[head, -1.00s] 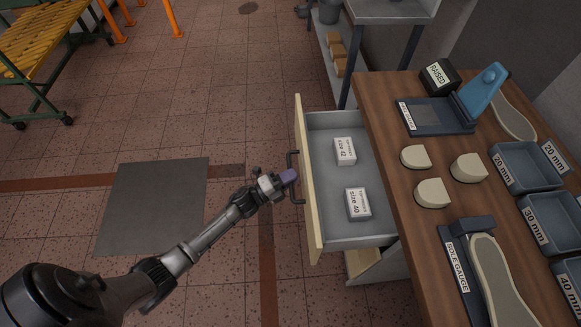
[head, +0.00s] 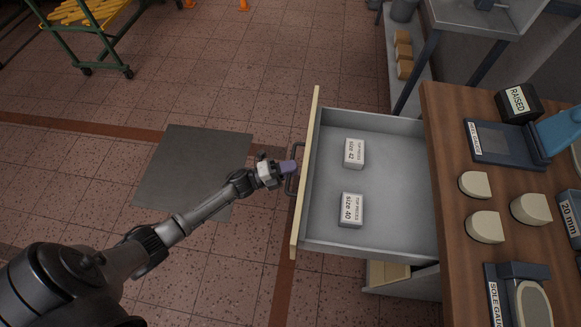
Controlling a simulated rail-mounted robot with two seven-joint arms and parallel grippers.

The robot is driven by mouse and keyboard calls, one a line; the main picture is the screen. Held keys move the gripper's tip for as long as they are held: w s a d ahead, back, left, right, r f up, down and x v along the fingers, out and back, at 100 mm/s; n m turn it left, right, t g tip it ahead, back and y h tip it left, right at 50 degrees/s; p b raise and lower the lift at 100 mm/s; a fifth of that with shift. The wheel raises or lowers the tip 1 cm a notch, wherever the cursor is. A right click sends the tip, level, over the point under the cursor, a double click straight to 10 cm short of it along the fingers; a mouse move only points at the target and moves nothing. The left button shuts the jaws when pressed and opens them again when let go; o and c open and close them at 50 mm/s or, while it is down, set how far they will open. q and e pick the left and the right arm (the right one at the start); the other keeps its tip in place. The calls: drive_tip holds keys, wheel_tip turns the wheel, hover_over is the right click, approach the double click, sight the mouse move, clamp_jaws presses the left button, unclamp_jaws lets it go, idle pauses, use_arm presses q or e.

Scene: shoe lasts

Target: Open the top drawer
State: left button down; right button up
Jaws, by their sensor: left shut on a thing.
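The top drawer (head: 390,215) stands far out from under the wooden bench top, with its pale front panel (head: 306,170) towards the left. Its dark bar handle (head: 293,178) is on the outer face of the front. My left gripper (head: 290,168) is shut on the handle; its fingers hide part of the bar. Inside the drawer lie two white boxes, one labelled size 42 (head: 354,153) and one labelled size 40 (head: 351,210). My right gripper is not in view.
A lower drawer (head: 388,273) shows below. A grey mat (head: 190,165) lies on the open tiled floor at left.

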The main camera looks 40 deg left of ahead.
use_arm(q)
drive_tip(key=c, duration=1.1)
unclamp_jaws()
drive_tip(key=shift+c, duration=0.2)
drive_tip(key=p+v, duration=0.1)
drive_tip(key=v, duration=1.2)
drive_tip(key=shift+s+a+p, duration=0.2)
drive_tip(key=shift+s+p, duration=0.1)
drive_tip(key=shift+s, duration=0.05)
drive_tip(key=shift+f, duration=0.1)
